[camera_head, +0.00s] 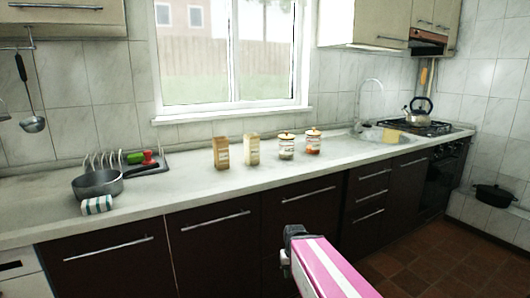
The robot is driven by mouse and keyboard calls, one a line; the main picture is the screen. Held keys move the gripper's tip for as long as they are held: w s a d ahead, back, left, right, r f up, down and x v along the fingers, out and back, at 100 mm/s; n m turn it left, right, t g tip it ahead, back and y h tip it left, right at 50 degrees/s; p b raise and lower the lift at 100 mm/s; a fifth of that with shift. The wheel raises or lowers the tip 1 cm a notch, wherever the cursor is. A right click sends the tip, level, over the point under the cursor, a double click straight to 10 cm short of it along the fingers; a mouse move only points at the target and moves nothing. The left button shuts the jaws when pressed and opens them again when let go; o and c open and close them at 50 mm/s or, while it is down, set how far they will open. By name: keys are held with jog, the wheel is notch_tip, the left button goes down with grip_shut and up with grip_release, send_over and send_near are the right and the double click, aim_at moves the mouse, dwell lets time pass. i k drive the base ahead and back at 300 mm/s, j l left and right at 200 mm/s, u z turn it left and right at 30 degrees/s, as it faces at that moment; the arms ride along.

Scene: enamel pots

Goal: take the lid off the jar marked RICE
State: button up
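Two small glass jars with orange-yellow knobbed lids stand upright on the countertop below the window. The left jar (286,149) has pale contents. The right jar (313,144) has reddish-orange contents. Any lettering is too small to read, so I cannot tell which is marked RICE. The left lid (286,136) and the right lid (313,132) both sit on their jars. My gripper (289,249) is at the lower middle, in front of the dark cabinets, at the end of my pink arm. It is apart from the jars. Its fingers are not clear enough to show whether they are open.
A brown carton (221,153) and a cream carton (252,150) stand left of the jars. The sink (385,136) and a kettle (418,112) are right. The counter (270,175) before the jars is clear.

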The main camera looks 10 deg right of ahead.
aim_at(287, 136)
jog(key=i+l+u, duration=0.15)
jog(key=l+u, duration=0.2)
jog(key=l, duration=0.3)
jog(key=i+l+u, duration=0.1)
jog(key=l+u, duration=0.3)
jog(key=l, duration=1)
